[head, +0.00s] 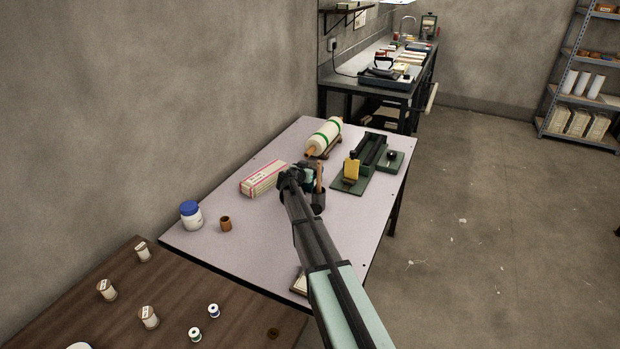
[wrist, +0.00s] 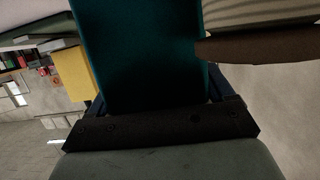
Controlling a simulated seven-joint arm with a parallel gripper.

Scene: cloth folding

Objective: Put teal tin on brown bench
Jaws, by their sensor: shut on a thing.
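The teal tin (wrist: 135,50) fills the upper middle of the wrist view, close to the camera. My gripper (head: 302,174) is shut on it, over the far half of the pale work table (head: 265,228) in the head view. There, my gripper and arm hide most or all of the tin. I cannot tell whether the tin touches the table. The brown bench (head: 185,288) lies at the lower left of the head view, nearer than the pale table and well away from my gripper.
Small labelled jars (head: 149,317) and white spools (head: 213,310) stand on the brown bench, with bare wood between them. Around my gripper are a red-and-white box (head: 264,180), a roller (head: 325,135), a green press (head: 366,160) and a dark cup (head: 318,203). A blue-lidded jar (head: 191,216) stands at the pale table's left.

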